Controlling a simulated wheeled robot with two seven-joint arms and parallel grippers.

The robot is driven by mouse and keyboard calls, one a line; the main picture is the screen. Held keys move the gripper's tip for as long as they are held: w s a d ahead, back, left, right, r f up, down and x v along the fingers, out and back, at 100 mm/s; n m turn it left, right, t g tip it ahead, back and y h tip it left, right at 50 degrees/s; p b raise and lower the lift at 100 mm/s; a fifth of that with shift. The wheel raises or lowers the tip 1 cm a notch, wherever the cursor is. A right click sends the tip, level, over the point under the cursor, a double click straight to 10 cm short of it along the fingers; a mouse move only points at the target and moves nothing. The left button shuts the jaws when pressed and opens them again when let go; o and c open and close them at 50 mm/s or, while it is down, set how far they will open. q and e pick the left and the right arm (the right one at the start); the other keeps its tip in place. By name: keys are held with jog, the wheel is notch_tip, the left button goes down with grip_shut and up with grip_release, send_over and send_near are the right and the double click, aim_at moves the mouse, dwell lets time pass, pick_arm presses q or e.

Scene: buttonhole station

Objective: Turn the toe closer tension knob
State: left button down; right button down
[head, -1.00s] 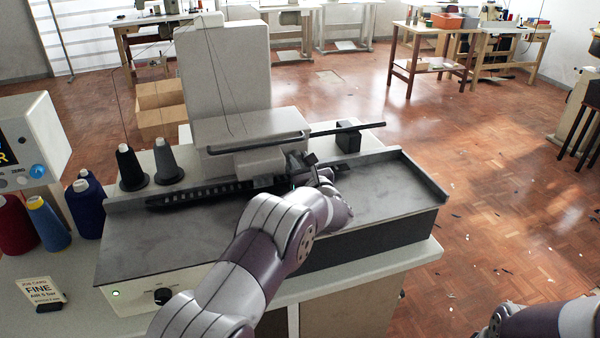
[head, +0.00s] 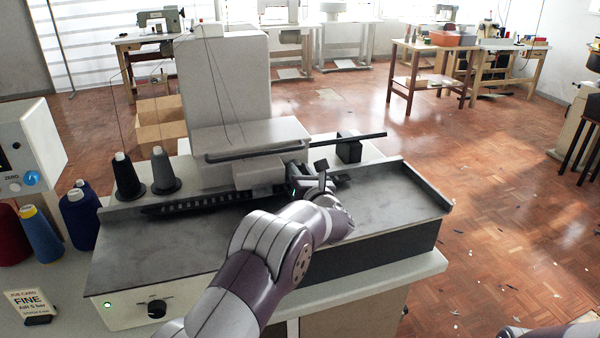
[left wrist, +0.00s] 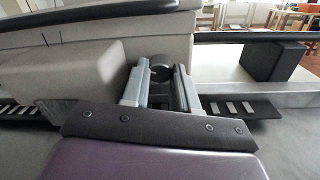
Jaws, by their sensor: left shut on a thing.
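My left gripper (head: 305,178) reaches over the grey machine bed from the front. In the left wrist view its two grey fingers (left wrist: 160,82) stand on either side of a small dark round knob (left wrist: 160,66) and are shut on it. The fingers hide much of the knob, and any mark on it cannot be made out. In the head view the gripper covers the knob. My right gripper is out of view; only a bit of my right arm shows at the lower right edge.
A black slotted bar (head: 195,204) lies along the bed (head: 160,240). A long dark rod (head: 350,138) and a black block (head: 348,151) are behind the gripper. A black dial (head: 157,308) is on the front panel. Thread cones (head: 162,172) stand at the left.

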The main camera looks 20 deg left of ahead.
pick_arm(q)
jog(key=c, duration=1.1)
grip_release()
jog(key=shift+c, duration=0.2)
jog(key=b+v, duration=0.1)
jog(key=v, duration=1.1)
jog(key=shift+s+d+f, duration=0.15)
jog(key=shift+s+d, duration=0.1)
jog(key=shift+f+b, duration=0.15)
jog(key=shift+b, duration=0.25)
jog(key=f+b, duration=0.1)
jog(key=b, duration=0.2)
jog(key=shift+s+a, duration=0.1)
jog(key=shift+a, duration=0.05)
jog(key=b, duration=0.1)
jog(key=r+h+b, duration=0.1)
jog(key=b, duration=0.1)
jog(key=shift+s+a+m, duration=0.3)
jog(key=shift+s+m, duration=0.1)
jog(key=x, duration=0.4)
jog(key=r+x, duration=0.1)
jog(key=x, duration=0.3)
jog(key=p+x, duration=0.1)
jog(key=x, duration=0.3)
jog(key=shift+w+r, duration=0.2)
jog(key=shift+w, duration=0.15)
